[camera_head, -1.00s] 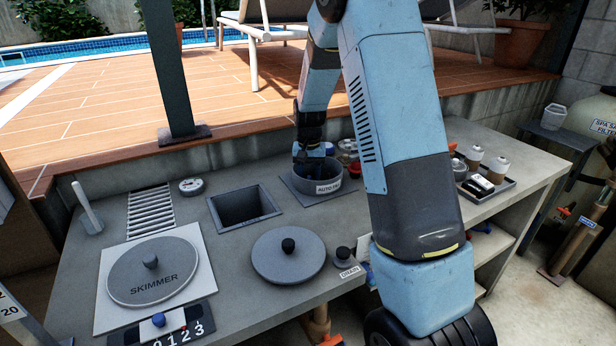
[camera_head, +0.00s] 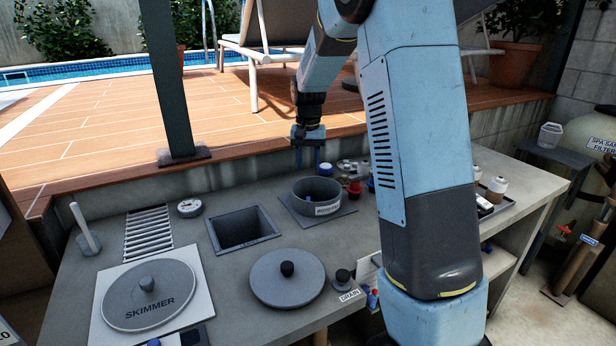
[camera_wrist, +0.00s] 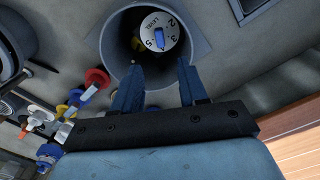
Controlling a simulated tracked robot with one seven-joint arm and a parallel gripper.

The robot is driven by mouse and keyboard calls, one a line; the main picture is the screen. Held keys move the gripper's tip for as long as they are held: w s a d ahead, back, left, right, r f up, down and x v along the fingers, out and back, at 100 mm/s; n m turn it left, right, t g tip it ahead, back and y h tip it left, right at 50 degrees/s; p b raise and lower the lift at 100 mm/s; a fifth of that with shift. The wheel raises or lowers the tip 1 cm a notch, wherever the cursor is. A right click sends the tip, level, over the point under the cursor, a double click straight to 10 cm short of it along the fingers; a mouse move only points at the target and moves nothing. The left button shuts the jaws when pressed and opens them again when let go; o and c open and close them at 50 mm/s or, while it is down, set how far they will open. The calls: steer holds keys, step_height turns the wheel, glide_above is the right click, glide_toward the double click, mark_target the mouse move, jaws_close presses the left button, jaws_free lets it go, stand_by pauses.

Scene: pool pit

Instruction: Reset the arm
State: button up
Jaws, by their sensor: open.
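My gripper (camera_head: 308,160) hangs from my blue arm with its fingers pointing down, above and just behind the round grey pot (camera_head: 315,208) labelled on its front. In the wrist view its two blue fingers (camera_wrist: 157,85) are apart with nothing between them. Beyond them, inside the grey pot (camera_wrist: 120,45), lies a white dial (camera_wrist: 151,32) with numbers and a blue knob. In the head view only a bit of blue shows inside the pot.
A square opening (camera_head: 243,228), a round grey lid (camera_head: 287,278) and the SKIMMER lid (camera_head: 150,298) are on the counter left of my arm. Red and blue valve handles (camera_head: 354,187) stand right of the pot. Open air surrounds my gripper.

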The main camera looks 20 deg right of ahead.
steer(key=shift+r, duration=0.85)
steer(key=s+r+n+t, duration=0.1)
steer(key=s+r, duration=0.5)
steer(key=s, duration=0.3)
steer(key=s+r+n+t, duration=0.1)
steer(key=s+r+t, duration=0.1)
steer(key=s+r, duration=0.55)
steer(key=s+f+n+t, duration=0.1)
steer(key=s+t, duration=0.1)
steer(key=s, duration=1.6)
steer(key=shift+s+a+f+n+t, duration=0.2)
steer(key=shift+f+n+t, duration=0.1)
steer(key=shift+f+n, duration=0.1)
